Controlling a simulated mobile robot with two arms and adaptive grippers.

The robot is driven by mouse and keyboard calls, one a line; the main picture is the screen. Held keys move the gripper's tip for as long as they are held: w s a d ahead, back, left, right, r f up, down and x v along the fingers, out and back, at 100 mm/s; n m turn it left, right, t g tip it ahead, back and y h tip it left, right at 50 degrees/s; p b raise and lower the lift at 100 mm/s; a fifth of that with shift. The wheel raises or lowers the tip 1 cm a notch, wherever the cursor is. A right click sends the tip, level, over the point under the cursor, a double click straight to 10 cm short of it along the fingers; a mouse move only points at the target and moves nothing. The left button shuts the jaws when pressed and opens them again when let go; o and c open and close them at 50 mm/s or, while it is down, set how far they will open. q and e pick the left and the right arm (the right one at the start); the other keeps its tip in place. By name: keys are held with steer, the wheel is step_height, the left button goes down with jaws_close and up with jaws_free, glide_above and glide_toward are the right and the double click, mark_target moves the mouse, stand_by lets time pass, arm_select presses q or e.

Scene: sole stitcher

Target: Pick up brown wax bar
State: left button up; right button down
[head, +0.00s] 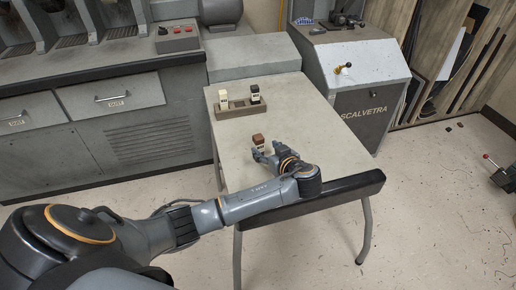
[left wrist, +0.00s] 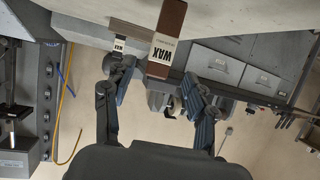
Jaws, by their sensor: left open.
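The brown wax bar (head: 258,140) stands on the small table (head: 300,125), with a white label that reads WAX in the left wrist view (left wrist: 166,45). My left gripper (head: 264,154) is at the near side of the bar, low over the table. In the left wrist view its two fingers (left wrist: 158,84) are spread apart, with the bar ahead and between them. I cannot tell whether either finger touches the bar. My right gripper is not in view.
A wooden holder (head: 236,111) at the table's back carries a white bar (head: 223,99) and a black bar (head: 255,94), with empty room between them. Grey drawers (head: 111,96) stand left, and a Scalvetra machine (head: 358,85) stands right. The table's right side is clear.

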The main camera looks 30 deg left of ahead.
mark_target(260, 144)
arm_select(q)
steer(key=shift+x, duration=0.85)
steer(key=x, duration=0.4)
steer(key=shift+a, duration=0.15)
steer(key=shift+w+a+f, duration=0.15)
steer(key=shift+w+a, duration=0.05)
steer(key=shift+a, duration=0.05)
steer(key=c, duration=1)
jaws_close()
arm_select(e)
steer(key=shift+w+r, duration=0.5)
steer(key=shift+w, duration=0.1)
